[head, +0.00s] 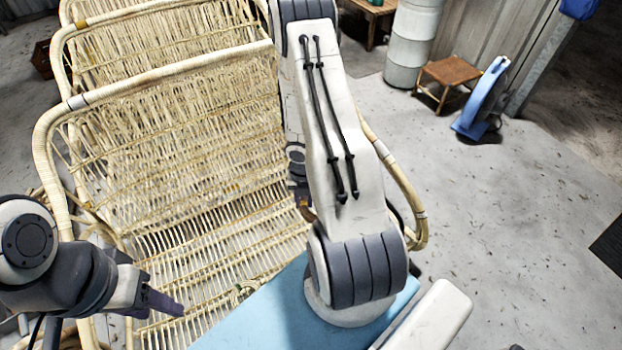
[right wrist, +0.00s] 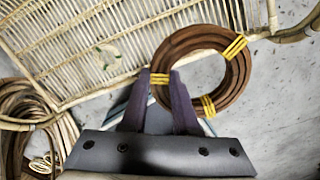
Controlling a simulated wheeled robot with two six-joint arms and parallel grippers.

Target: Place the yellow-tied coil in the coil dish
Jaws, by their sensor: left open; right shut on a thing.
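The yellow-tied coil (right wrist: 240,75) is a brown ring with several yellow ties, in the right wrist view. My right gripper (right wrist: 160,80) is shut on its left side, at one yellow tie, and the coil extends up and right of the fingers. In the head view my right arm hides most of that gripper and the coil. My left gripper (head: 165,303) is open and empty at the lower left, in front of the rattan seat. I cannot make out the coil dish in either view.
Rattan furniture (head: 160,110) fills the left and middle. A light blue surface (head: 255,312) lies at the bottom. Another brown coil bundle (right wrist: 14,108) with a pale tie is left of my right gripper. A small stool (head: 450,71) and blue object (head: 482,100) stand on open floor at right.

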